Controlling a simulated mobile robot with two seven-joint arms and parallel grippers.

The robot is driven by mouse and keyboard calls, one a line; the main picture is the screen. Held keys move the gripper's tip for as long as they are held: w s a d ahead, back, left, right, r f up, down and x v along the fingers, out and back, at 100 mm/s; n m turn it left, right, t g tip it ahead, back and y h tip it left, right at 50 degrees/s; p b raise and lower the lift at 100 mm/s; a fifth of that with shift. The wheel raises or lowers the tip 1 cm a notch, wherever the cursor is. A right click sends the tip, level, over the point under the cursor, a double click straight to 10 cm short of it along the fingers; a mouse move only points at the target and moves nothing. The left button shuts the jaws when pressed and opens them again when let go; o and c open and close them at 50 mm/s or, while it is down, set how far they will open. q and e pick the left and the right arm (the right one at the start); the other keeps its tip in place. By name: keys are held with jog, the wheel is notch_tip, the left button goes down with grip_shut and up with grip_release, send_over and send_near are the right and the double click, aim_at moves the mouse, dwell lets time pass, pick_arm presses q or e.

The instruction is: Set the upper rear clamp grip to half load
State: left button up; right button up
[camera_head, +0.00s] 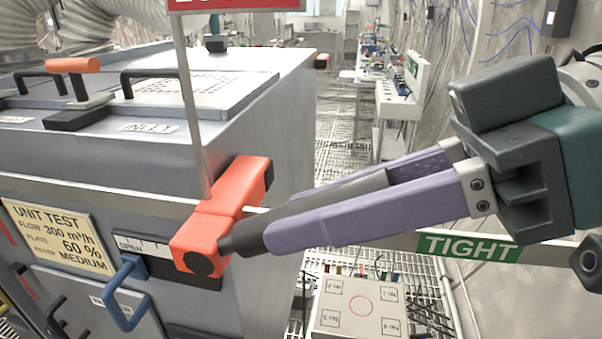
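An orange clamp block (222,216) sits on the side of the grey cabinet. A dark grey bar (330,208), which looks like its grip, reaches right and slightly up from the block's front. The fingers of my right gripper (280,215) lie along both sides of this bar, one behind it and one in front. I cannot tell whether they press on it. My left gripper is out of view.
A blue handle (127,295) sticks out below left of the block. An orange-topped lever (73,65) and black handles are on the cabinet top. A thin post with a red sign (235,4) stands close behind the block. A marked box (360,307) is below my gripper.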

jog(key=o, duration=0.5)
jog(key=shift+c, duration=0.2)
jog(key=b+v, duration=0.4)
jog(key=v, duration=0.6)
jog(key=shift+b, duration=0.4)
